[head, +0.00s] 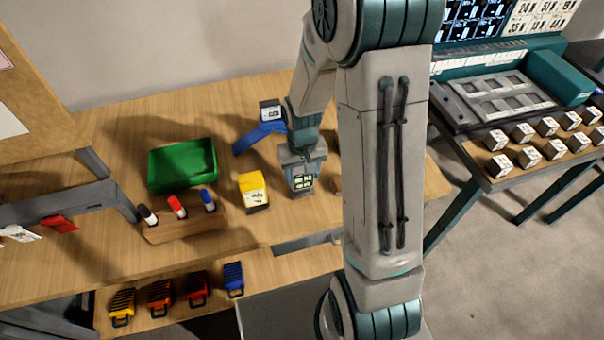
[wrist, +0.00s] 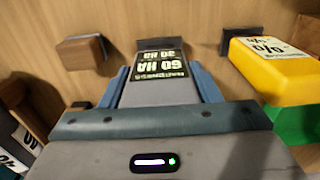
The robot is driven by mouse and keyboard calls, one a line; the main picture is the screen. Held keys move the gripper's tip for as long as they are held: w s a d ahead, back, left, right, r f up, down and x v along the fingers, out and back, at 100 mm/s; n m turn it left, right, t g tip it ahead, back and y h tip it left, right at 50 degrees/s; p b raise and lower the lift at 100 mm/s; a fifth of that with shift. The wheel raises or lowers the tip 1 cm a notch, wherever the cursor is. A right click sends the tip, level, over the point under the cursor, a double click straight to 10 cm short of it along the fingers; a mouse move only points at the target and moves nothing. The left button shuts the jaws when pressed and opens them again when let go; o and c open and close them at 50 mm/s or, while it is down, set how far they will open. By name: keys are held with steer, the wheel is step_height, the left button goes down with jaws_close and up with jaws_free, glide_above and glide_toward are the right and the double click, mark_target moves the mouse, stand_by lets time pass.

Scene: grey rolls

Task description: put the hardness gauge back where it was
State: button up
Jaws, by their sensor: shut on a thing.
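The hardness gauge (wrist: 158,72) is a grey unit with a dark display reading "60 HA", upside down in the wrist view. My gripper (wrist: 164,86) is shut on it, with a blue-grey finger on each side. In the head view the gauge (head: 303,182) points down beneath my gripper (head: 301,162), over the wooden table (head: 110,250), just right of a yellow meter (head: 254,191). I cannot tell whether the gauge touches the table. The yellow meter, marked "%", also shows at the right in the wrist view (wrist: 275,68).
A blue stand with a small display (head: 262,134) is behind the gauge. A green tray (head: 183,183) and a wooden pen holder (head: 186,226) stand to the left. A small wooden block (wrist: 82,52) is close to the gauge. Several coloured cases line the front shelf. My arm hides the table's right part.

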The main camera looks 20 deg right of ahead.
steer(key=shift+f, duration=0.8)
steer(key=shift+f, duration=0.15)
steer(key=shift+f, duration=0.15)
steer(key=o, duration=0.9)
steer(key=shift+r, duration=0.2)
